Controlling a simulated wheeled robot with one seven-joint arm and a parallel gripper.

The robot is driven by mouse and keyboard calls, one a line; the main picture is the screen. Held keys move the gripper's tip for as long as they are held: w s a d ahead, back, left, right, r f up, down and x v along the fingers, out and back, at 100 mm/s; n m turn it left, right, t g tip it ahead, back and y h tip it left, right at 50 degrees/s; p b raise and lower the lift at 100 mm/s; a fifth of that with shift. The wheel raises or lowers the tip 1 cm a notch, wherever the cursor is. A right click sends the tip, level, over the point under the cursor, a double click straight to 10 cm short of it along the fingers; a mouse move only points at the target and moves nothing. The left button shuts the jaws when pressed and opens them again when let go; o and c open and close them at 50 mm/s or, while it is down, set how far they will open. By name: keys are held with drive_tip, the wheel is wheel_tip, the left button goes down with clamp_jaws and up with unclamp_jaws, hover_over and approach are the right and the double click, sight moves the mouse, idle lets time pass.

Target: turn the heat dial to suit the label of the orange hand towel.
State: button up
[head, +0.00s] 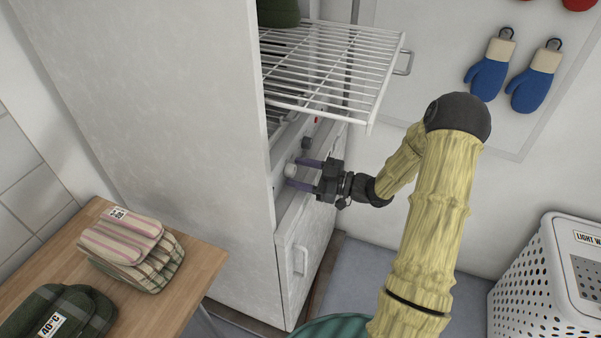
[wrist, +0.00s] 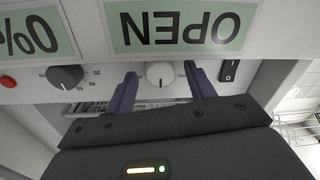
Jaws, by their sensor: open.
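A white round dial (head: 290,170) sits on the cabinet's control strip; in the wrist view this dial (wrist: 160,72) has a dark pointer line and small, unclear markings beside it. My gripper (head: 295,174) is open, with its purple fingers on either side of the white dial; the wrist view also shows the gripper (wrist: 162,83) this way. Contact with the dial cannot be told. A dark dial (wrist: 65,77) with numbers sits beside it. Which one sets heat is not readable. No plainly orange hand towel shows. Striped towels (head: 125,238) lie stacked on the table, their tag unclear.
A green plaid cloth (head: 58,312) labelled 40°C lies on the wooden table (head: 195,270). A white wire rack (head: 335,75) juts out above my gripper. A rocker switch (wrist: 229,70) and red button (wrist: 8,82) flank the dials. A white basket (head: 530,270) stands right.

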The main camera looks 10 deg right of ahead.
drive_tip(key=shift+w+a, duration=0.1)
drive_tip(key=c, duration=1)
drive_tip(key=shift+r+m+p, duration=0.15)
drive_tip(key=shift+m+p, duration=0.25)
drive_tip(key=shift+p, duration=0.2)
drive_tip(key=shift+m+p, duration=0.5)
drive_tip(key=shift+p, duration=0.05)
drive_tip(key=m+p, duration=0.3)
drive_tip(key=m, duration=0.1)
drive_tip(key=shift+p, duration=0.4)
drive_tip(key=m+p, duration=0.1)
drive_tip(key=m, duration=0.2)
drive_tip(key=m+p, duration=0.2)
drive_tip(key=m, duration=0.1)
drive_tip(key=shift+f+m+t, duration=0.2)
drive_tip(key=shift+m+t, duration=0.1)
